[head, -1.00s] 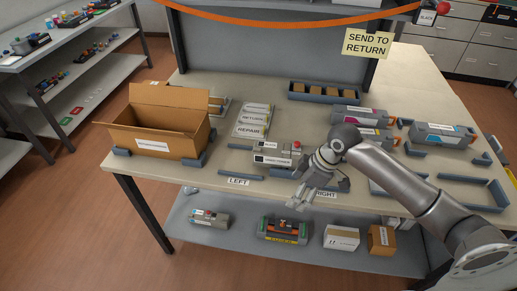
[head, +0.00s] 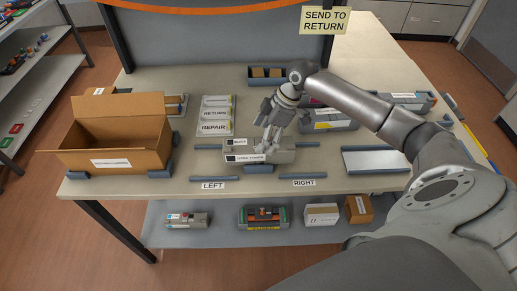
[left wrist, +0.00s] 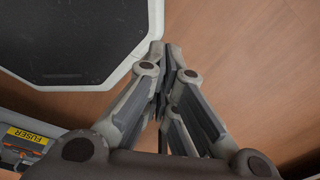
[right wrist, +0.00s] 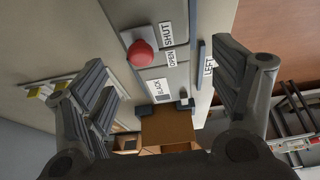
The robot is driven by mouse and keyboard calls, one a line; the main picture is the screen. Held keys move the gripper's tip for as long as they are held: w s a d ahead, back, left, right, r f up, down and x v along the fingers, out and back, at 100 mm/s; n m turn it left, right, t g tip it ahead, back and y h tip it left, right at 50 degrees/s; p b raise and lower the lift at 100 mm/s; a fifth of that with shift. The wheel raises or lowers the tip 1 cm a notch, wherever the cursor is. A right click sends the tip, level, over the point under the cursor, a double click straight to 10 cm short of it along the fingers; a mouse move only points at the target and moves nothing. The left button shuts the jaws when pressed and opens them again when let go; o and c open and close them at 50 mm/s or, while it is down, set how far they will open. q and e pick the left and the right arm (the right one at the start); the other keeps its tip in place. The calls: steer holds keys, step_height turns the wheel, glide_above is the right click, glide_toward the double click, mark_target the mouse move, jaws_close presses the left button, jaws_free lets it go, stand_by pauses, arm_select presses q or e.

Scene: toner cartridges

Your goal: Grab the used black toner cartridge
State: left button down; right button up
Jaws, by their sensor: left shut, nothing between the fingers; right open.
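The used black toner cartridge (head: 284,156) is a grey block with BLACK and USED TONER labels, lying near the front of the table. My right gripper (head: 268,143) is open right above it and covers part of it. In the right wrist view the cartridge (right wrist: 180,77) lies between the spread fingers, with visible gaps on both sides. Its red knob (right wrist: 140,53) sits beside OPEN and SHUT labels. My left gripper (left wrist: 166,52) is shut and empty over the floor, low beside the FUSER unit, and is outside the head view.
An open cardboard box (head: 115,158) stands to the left of the cartridge. RETURN and REPAIR cards (head: 215,117) lie behind. Other cartridges (head: 330,120) lie behind to the right. Low grey rails (head: 206,178) edge the LEFT and RIGHT spots. The shelf below holds a fuser (head: 263,217) and small boxes.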

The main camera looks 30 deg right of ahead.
steer(key=p+x, duration=0.1)
steer(key=x, duration=0.2)
steer(key=shift+f, duration=0.25)
steer(key=shift+w+a+f, duration=0.1)
steer(key=shift+f, duration=0.25)
steer(key=c, duration=0.6)
arm_select(q)
steer(key=shift+w+r, duration=0.75)
steer(key=shift+w, duration=0.1)
arm_select(e)
steer(key=c, duration=0.8)
arm_select(q)
steer(key=shift+w, duration=0.1)
arm_select(e)
steer(key=shift+o, duration=0.2)
